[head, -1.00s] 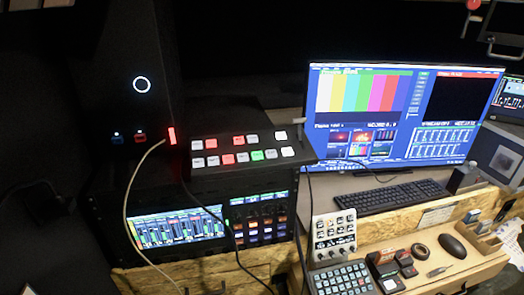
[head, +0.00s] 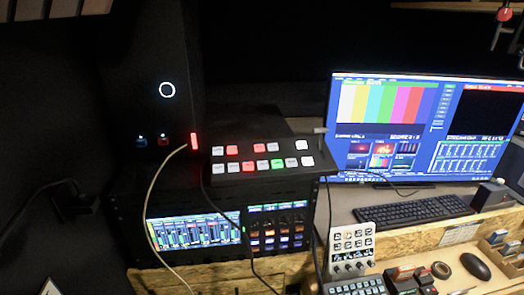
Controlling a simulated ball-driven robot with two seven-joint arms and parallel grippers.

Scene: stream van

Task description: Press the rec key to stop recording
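No gripper of mine is in view. A black switcher panel (head: 234,172) with two rows of lit keys sits on top of the rack. A small white keypad (head: 352,246) with dark-framed keys and knobs stands on the wooden desk, right of the rack. The key labels are too small to read, so I cannot tell which key is rec. The monitor (head: 419,128) shows colour bars and several small panels.
A black tower (head: 160,60) with a white ring light stands behind the rack, with a cable (head: 155,190) hanging in front. The rack (head: 193,231) has lit screens. A keyboard (head: 400,210), a dark keypad (head: 358,287), a tape roll (head: 441,270) and a mouse (head: 475,266) crowd the desk.

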